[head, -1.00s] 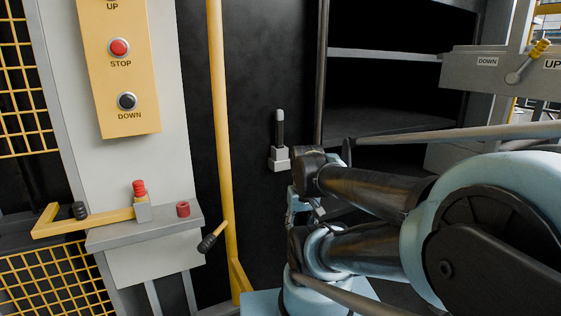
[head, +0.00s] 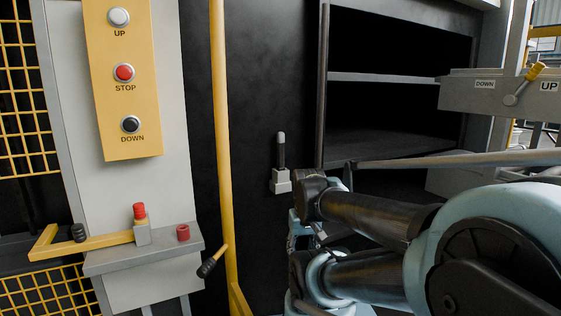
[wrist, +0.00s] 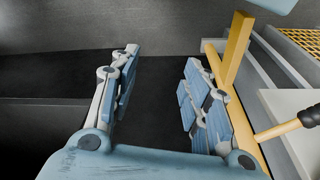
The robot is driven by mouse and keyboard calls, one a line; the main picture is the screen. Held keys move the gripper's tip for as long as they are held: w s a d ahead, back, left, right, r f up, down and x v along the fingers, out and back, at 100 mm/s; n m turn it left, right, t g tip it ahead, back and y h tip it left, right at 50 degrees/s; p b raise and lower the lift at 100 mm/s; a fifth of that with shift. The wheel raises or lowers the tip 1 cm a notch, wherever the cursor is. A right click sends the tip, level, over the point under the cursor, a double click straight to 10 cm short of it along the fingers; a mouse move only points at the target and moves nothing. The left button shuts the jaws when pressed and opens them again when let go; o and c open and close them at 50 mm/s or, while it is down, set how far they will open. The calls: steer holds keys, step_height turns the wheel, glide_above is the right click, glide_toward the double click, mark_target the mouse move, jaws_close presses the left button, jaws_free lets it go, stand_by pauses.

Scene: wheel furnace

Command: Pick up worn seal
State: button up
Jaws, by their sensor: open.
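A small red ring-like piece (head: 183,232) sits on the right part of a grey ledge (head: 110,263) in the head view. I cannot tell for sure which is the worn seal. My gripper (wrist: 162,58) is open and empty in the wrist view, with dark floor between its fingers. In the head view it is mostly hidden by my arm, right of the ledge and apart from these pieces.
A yellow post (head: 222,150) with a black-handled lever (head: 212,262) stands between the ledge and my arm. A yellow button panel (head: 125,85) hangs above the ledge. A grey lever switch (head: 281,165) is on the dark wall. Dark shelves (head: 385,78) are at the right.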

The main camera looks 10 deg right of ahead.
stand_by(0.4)
steer(key=shift+o, duration=0.6)
steer(key=shift+s+r, duration=0.2)
steer(key=shift+r, duration=0.05)
step_height(320, 180, up, 42)
steer(key=n, duration=0.3)
glide_above(280, 135)
steer(key=d, duration=0.1)
steer(key=shift+g, duration=0.4)
steer(key=f, duration=0.4)
steer(key=w+f, duration=0.1)
steer(key=f, duration=0.6)
steer(key=shift+w+a+f, duration=0.1)
steer(key=shift+w+f, duration=0.1)
steer(key=shift+f, duration=0.1)
steer(key=shift+w+f, duration=0.1)
steer(key=shift+f, duration=2.7)
jaws_close()
